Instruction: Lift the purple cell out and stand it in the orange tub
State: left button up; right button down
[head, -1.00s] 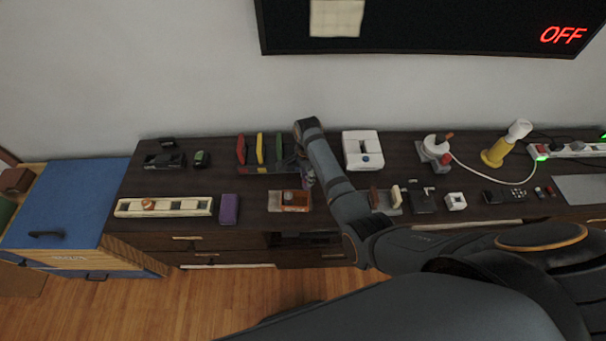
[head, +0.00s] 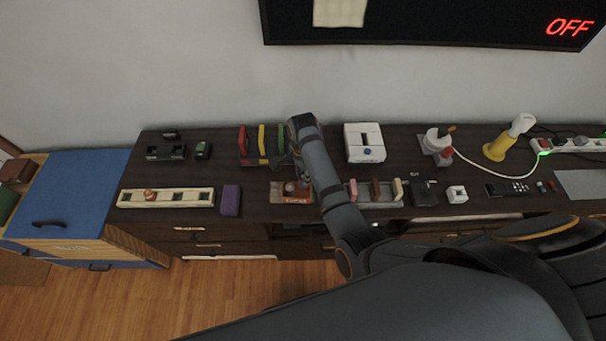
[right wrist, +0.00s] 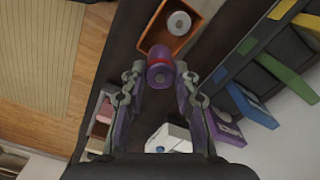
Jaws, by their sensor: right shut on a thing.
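The purple cell (right wrist: 160,67), a short cylinder with a red band, is upright between the fingertips of my right gripper (right wrist: 161,78) in the right wrist view. The gripper is shut on it. The orange tub (right wrist: 148,36) lies just beyond the cell, which overlaps the tub's near edge in that view; I cannot tell its height over the tub. A pale round cell (right wrist: 179,22) stands inside the tub. In the head view my right gripper (head: 297,178) is at the orange tub (head: 297,200), partly hiding it. My left gripper is not in view.
A cream slotted rack (head: 184,198) and a purple block (head: 230,200) stand left of the tub. Upright coloured pieces (head: 262,143) stand behind it. A grey holder with pink, brown and cream pieces (head: 376,190) is close on the right. A white device (head: 364,142) stands behind.

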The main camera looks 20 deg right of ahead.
jog(key=shift+f+b, duration=2.05)
jog(key=shift+f, duration=1.4)
jog(key=c, duration=0.9)
grip_release()
jog(key=shift+c, duration=0.2)
